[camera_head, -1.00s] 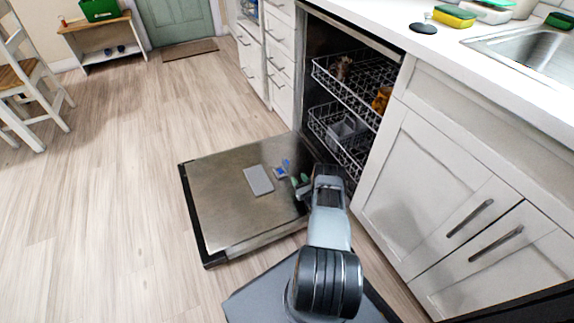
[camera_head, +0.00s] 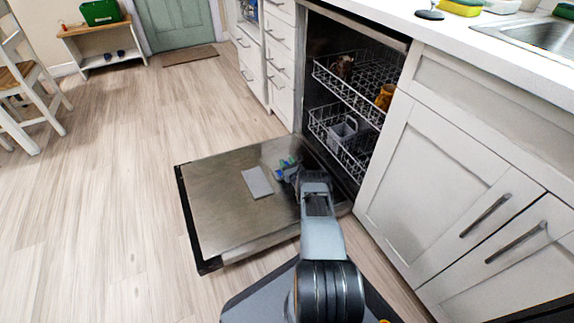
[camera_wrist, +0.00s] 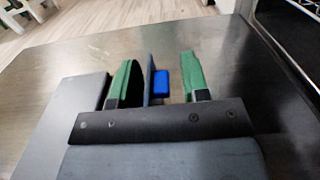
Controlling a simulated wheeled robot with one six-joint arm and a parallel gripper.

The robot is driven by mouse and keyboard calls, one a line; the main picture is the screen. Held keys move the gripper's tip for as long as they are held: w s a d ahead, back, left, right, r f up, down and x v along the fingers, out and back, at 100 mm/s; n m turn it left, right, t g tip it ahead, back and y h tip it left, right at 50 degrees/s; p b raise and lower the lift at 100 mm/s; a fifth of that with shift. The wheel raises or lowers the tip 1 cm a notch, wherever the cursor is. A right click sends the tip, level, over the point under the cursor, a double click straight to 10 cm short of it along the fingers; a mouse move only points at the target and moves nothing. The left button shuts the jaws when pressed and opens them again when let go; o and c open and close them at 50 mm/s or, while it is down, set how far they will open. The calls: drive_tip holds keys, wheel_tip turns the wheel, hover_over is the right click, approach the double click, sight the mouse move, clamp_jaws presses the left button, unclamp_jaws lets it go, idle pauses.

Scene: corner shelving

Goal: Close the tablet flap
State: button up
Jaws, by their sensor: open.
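The dishwasher door (camera_head: 220,215) lies folded down flat, its metal inner face up. In the wrist view, a thin blue-grey flap (camera_wrist: 149,78) stands upright on the door (camera_wrist: 60,58), with a bright blue tablet (camera_wrist: 161,86) just to its right. My gripper (camera_wrist: 157,64) is open, with one green finger left of the flap and the other right of the tablet. I see gaps on both sides and cannot tell any contact. In the head view my gripper (camera_head: 287,170) is low over the door and mostly covers the flap and tablet.
A flat grey panel (camera_head: 257,182) lies on the door left of my gripper. The dishwasher racks (camera_head: 345,95) stand inside, holding a grey basket (camera_head: 342,132). White cabinets (camera_head: 450,190) border the right. The wooden floor (camera_head: 110,150) on the left is clear.

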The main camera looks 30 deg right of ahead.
drive_tip(key=shift+c, duration=0.4)
clamp_jaws()
drive_tip(key=shift+a+n, duration=0.1)
drive_tip(key=shift+n, duration=0.3)
drive_tip(key=a+n+b, duration=0.1)
drive_tip(key=n, duration=0.1)
drive_tip(key=a+n, duration=0.1)
drive_tip(key=n, duration=0.1)
drive_tip(key=shift+w+n+b, duration=0.15)
drive_tip(key=shift+n+b, duration=0.15)
drive_tip(key=shift+b, duration=0.1)
drive_tip(key=shift+w+a+f+n, duration=0.15)
drive_tip(key=shift+a+n, duration=0.15)
drive_tip(key=shift+n, duration=0.5)
drive_tip(key=shift+s+a+f+n, duration=0.15)
drive_tip(key=shift+a+n, duration=0.2)
drive_tip(key=shift+n, duration=0.45)
drive_tip(key=shift+w+a+f+n, duration=0.15)
drive_tip(key=shift+a+n, duration=0.15)
drive_tip(key=shift+n, duration=0.5)
drive_tip(key=shift+c, duration=0.3)
unclamp_jaws()
drive_tip(key=shift+o, duration=0.7)
drive_tip(key=shift+a+f, duration=0.1)
drive_tip(key=shift+a, duration=0.05)
